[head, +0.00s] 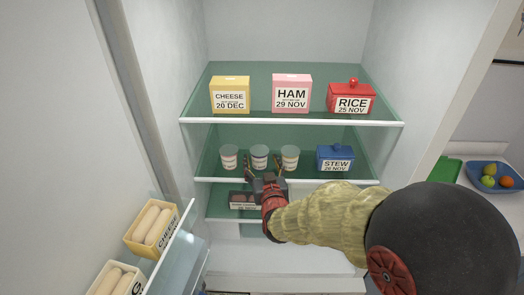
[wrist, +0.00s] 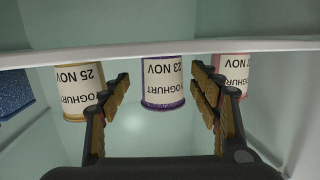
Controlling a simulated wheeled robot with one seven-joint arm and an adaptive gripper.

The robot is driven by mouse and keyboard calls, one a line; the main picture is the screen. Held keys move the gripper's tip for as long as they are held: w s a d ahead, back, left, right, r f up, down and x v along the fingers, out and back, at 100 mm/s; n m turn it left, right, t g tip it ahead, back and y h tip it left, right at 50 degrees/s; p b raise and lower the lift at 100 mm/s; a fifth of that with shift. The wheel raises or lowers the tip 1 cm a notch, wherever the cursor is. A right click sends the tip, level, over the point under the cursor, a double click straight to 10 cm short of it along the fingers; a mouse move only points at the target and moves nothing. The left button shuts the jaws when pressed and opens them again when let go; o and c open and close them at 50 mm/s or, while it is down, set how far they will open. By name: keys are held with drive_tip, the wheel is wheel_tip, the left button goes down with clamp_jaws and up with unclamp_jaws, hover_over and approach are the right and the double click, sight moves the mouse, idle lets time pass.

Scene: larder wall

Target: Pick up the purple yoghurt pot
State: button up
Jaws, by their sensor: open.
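The purple yoghurt pot (wrist: 162,82) has a white label reading 23 NOV and a purple rim. It is the middle of three pots on the middle fridge shelf, and it also shows in the head view (head: 259,157). My gripper (wrist: 160,78) is open and empty, its fingers to either side of the pot in the wrist view, with a gap on each side. How far the pot lies beyond the fingertips is hard to tell. In the head view my gripper (head: 264,168) is at the shelf's front edge, just in front of the pot. The wrist view is upside down.
A yellow-rimmed pot (wrist: 78,92) and a pink-rimmed pot (wrist: 232,72) stand close on either side. A blue STEW box (head: 336,158) stands further right. The white shelf edge (wrist: 100,52) crosses the wrist view. CHEESE, HAM and RICE containers (head: 291,93) are on the shelf above.

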sight(257, 150)
drive_tip(key=x, duration=0.6)
drive_tip(key=shift+w+a+r, duration=0.2)
drive_tip(key=shift+w, duration=0.2)
drive_tip(key=c, duration=1.5)
drive_tip(key=shift+r, duration=0.1)
drive_tip(key=shift+c, duration=0.4)
